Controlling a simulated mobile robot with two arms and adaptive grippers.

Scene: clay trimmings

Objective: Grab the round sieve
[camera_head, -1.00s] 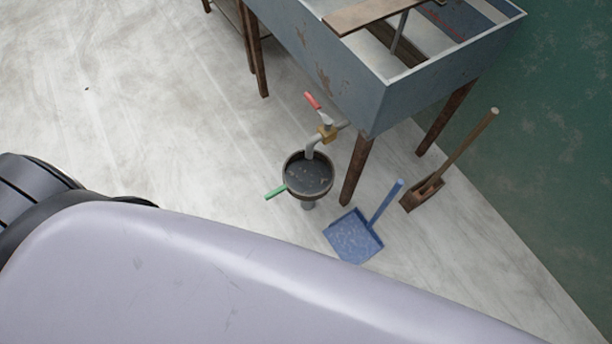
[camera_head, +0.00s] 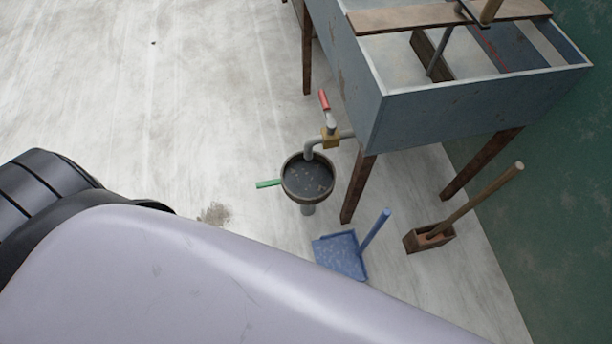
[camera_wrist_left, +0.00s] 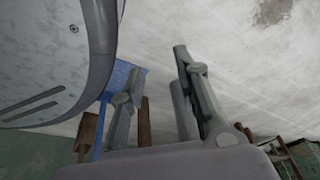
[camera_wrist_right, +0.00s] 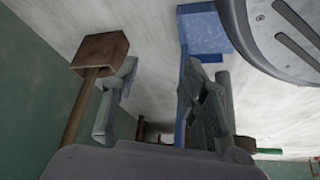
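The round sieve (camera_head: 308,180) has a dark mesh, a brownish rim and a green handle (camera_head: 268,184) pointing left. My right gripper (camera_wrist_right: 160,78) is open and empty. Neither gripper shows in the head view, and both are apart from the sieve.
A grey sink trough (camera_head: 470,110) on wooden legs stands behind the sieve, with a red-handled tap (camera_head: 330,125) over it. A blue dustpan (camera_head: 340,256) and a wooden box with a handle (camera_head: 430,238) are on the floor, right of it. Floor to the left is clear.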

